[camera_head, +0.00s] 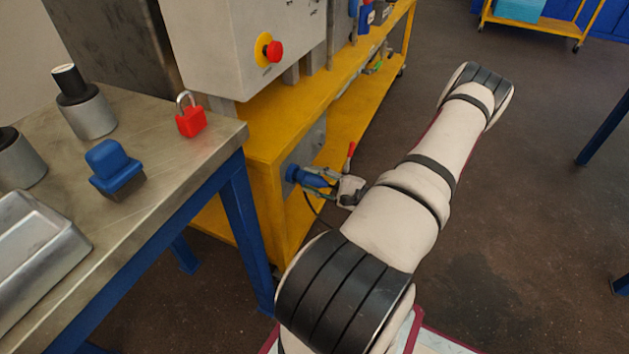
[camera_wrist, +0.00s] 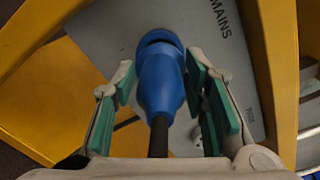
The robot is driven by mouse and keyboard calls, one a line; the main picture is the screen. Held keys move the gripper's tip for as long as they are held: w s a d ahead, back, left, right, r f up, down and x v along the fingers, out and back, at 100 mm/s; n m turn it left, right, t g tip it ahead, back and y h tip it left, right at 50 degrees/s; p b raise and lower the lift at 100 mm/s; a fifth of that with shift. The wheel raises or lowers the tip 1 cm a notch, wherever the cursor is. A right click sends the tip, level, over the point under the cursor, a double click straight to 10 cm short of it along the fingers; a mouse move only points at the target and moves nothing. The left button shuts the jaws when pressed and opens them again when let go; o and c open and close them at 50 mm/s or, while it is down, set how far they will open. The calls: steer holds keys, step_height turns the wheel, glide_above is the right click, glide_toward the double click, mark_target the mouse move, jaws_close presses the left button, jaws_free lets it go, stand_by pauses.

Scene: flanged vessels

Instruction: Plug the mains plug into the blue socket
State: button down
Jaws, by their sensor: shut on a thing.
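The blue mains plug (camera_wrist: 161,82) sits between my gripper's green-padded fingers (camera_wrist: 160,84), with its black cable (camera_wrist: 158,137) running back toward the wrist camera. My gripper (camera_head: 318,180) also shows in the head view, low at the end of the yellow cart. The blue socket (camera_head: 292,173) is on the cart's grey panel, just left of the fingers. In the wrist view, the plug's far end is at a dark ring on the panel (camera_wrist: 110,30) marked MAINS. The plug hides most of the socket there, and I cannot tell how deep it sits.
A red-handled lever (camera_head: 350,156) stands close beside my gripper. The yellow cart (camera_head: 270,135) carries a grey box with a red emergency button (camera_head: 273,51). A steel workbench (camera_head: 160,150) with a red padlock (camera_head: 191,120) is at left.

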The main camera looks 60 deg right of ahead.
steer(key=shift+w, duration=0.55)
steer(key=shift+w+a, duration=0.1)
steer(key=shift+w, duration=0.25)
steer(key=shift+w, duration=0.35)
steer(key=c, duration=0.9)
jaws_free()
steer(key=shift+s, duration=0.1)
steer(key=s, duration=0.8)
steer(key=s+d, duration=0.1)
steer(key=s, duration=0.3)
